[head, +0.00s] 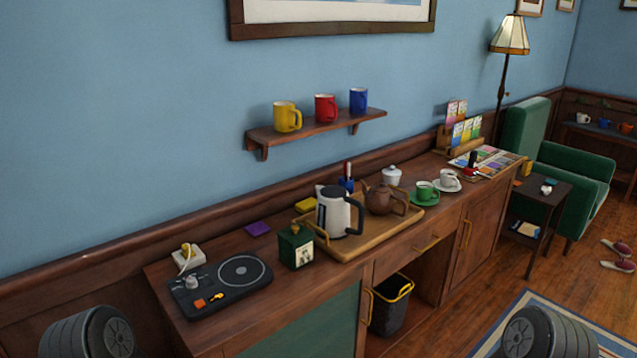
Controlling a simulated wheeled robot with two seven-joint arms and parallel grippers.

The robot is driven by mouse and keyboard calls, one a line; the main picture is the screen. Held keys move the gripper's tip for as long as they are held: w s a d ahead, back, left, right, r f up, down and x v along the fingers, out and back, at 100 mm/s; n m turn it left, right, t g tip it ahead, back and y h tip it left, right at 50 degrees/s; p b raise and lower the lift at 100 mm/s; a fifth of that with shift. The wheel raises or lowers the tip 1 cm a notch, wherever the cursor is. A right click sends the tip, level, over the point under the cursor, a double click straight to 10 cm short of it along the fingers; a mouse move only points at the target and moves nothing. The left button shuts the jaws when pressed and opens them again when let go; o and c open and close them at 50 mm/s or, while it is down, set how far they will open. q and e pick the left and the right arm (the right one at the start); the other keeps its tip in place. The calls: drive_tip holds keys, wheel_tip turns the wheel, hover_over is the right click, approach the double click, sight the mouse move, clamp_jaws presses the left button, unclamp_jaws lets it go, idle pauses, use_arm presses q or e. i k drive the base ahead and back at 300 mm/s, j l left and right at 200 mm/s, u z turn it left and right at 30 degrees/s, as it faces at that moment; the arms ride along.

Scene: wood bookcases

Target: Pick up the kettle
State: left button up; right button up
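Neither of my grippers shows in the head view. Only dark rounded parts, which look like my own arms, show at the bottom left and bottom right corners.
A dark green tin (295,247) stands left of the tray. A black hot plate (221,287) lies further left. A wall shelf (316,132) with three mugs hangs above. A dark bin (390,312) sits in the cabinet's opening.

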sight(332, 214)
drive_tip(key=i+l, duration=0.15)
drive_tip(key=l, duration=0.2)
drive_tip(key=i+l+u, duration=0.1)
drive_tip(key=i+l, duration=0.25)
drive_tip(key=l, duration=0.3)
drive_tip(key=i+l, duration=0.15)
drive_tip(key=l, duration=0.2)
drive_tip(key=i+l+u, duration=0.1)
drive_tip(key=l, duration=0.25)
drive_tip(key=i+l, duration=0.25)
drive_tip(key=l+u, duration=0.05)
drive_tip(key=l, duration=0.05)
